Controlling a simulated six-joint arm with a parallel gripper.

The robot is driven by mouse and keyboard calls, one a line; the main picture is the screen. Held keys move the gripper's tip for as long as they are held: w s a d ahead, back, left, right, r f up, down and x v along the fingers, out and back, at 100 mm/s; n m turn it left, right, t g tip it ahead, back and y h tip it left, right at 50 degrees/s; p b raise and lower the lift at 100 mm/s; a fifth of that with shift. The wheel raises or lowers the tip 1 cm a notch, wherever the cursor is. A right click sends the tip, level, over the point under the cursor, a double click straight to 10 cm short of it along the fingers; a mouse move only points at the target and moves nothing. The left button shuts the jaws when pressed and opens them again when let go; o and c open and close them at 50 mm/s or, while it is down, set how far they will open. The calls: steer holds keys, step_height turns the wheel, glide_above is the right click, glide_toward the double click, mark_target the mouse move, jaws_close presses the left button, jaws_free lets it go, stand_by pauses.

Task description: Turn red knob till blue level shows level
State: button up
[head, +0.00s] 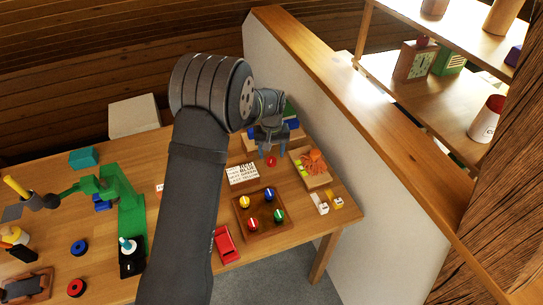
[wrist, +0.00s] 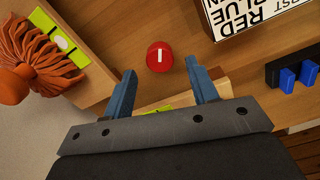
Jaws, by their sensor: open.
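A red knob (wrist: 160,57) with a white pointer mark stands on the wood in the wrist view; it also shows in the head view (head: 271,161). My gripper (wrist: 162,71) is open and empty, with blue fingers apart. In the wrist view the knob lies just beyond and between the fingertips; I cannot tell the height gap. In the head view my gripper (head: 272,153) is over the knob's area. A black piece with blue blocks (wrist: 289,76) lies at the right of the wrist view. I cannot make out a blue level or its reading for certain.
A printed card (wrist: 260,15) stands close to the knob. A wooden tray (wrist: 85,85) holds an orange tassel (wrist: 30,65) and a lime piece (wrist: 62,42). A wooden board (head: 240,225) bears several coloured knobs. A partition wall (head: 330,120) rises to the right.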

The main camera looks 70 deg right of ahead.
mark_target(272, 160)
step_height(272, 160, up, 15)
steer(key=shift+f, duration=0.2)
steer(key=shift+f, duration=0.1)
step_height(272, 160, down, 17)
steer(key=shift+f, duration=0.2)
stand_by(0.6)
steer(key=shift+f, duration=0.15)
steer(key=shift+r+m, duration=0.2)
steer(key=shift+m, duration=0.6)
steer(key=m, duration=0.7)
steer(key=shift+r+m, duration=0.2)
steer(key=shift+m, duration=0.1)
step_height(272, 160, up, 8)
steer(key=shift+f, duration=0.25)
stand_by(1.2)
